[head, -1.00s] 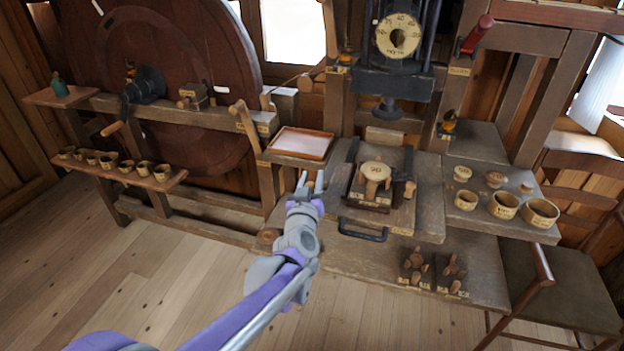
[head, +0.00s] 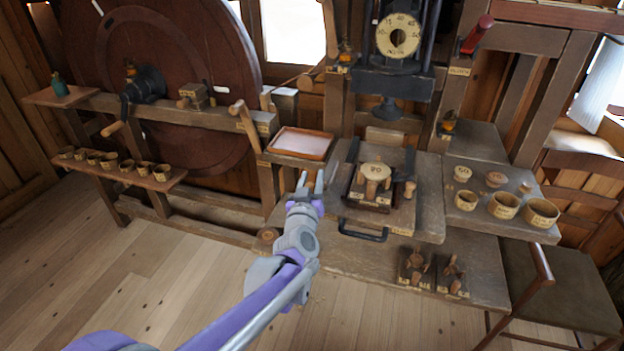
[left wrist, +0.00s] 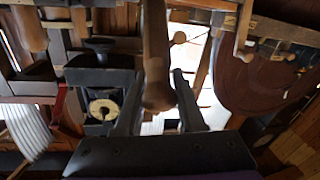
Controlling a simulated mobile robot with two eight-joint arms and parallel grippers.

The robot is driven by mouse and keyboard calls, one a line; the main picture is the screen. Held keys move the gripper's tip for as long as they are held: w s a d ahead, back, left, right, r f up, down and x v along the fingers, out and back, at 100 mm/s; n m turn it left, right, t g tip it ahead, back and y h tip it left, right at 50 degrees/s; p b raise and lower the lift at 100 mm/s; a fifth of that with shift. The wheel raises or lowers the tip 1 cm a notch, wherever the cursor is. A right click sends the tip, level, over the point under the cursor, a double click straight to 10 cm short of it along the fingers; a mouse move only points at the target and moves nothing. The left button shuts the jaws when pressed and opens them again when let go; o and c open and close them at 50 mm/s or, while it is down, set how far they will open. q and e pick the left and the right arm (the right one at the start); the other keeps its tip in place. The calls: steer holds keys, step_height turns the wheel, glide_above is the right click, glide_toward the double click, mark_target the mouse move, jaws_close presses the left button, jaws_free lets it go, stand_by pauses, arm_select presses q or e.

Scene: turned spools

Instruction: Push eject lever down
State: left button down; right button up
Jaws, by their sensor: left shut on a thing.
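My left gripper (head: 311,184) reaches in from the lower left, near the left edge of the press bench. In the left wrist view, a wooden lever handle (left wrist: 157,92) with a rounded end stands between its two dark fingers (left wrist: 158,100). I take this handle as the eject lever; no label on it is readable. The gripper is shut on it. My right gripper is not in view.
The press with a dial (head: 397,36) stands behind. A framed tray (head: 300,143) lies just beyond the gripper. Turned cups (head: 503,205) stand on a right shelf, more cups (head: 125,163) on a left shelf. A chair (head: 560,265) is at right. The front floor is clear.

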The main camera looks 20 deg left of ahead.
arm_select(q)
steer(key=shift+f, duration=0.1)
steer(key=shift+s+f+t+b, duration=0.55)
steer(key=shift+f+t, duration=0.2)
steer(key=shift+t, duration=0.05)
steer(key=shift+s+f+n+t+y+b, duration=0.2)
steer(key=shift+s+f+t+b, duration=0.2)
steer(key=shift+f+t+b, duration=0.55)
steer(key=shift+s+f+n+t+y+b, duration=0.2)
steer(key=shift+s+f+t+b, duration=0.3)
steer(key=shift+b, duration=0.8)
steer(key=shift+s+f+n+t+y+b, duration=0.1)
steer(key=shift+s+f+n+t+b, duration=0.15)
steer(key=shift+f+t+b, duration=0.55)
steer(key=shift+f+g+b, duration=0.15)
steer(key=shift+g+b, duration=0.1)
steer(key=shift+b, duration=0.05)
steer(key=c, duration=0.5)
jaws_free()
steer(key=shift+w, duration=0.1)
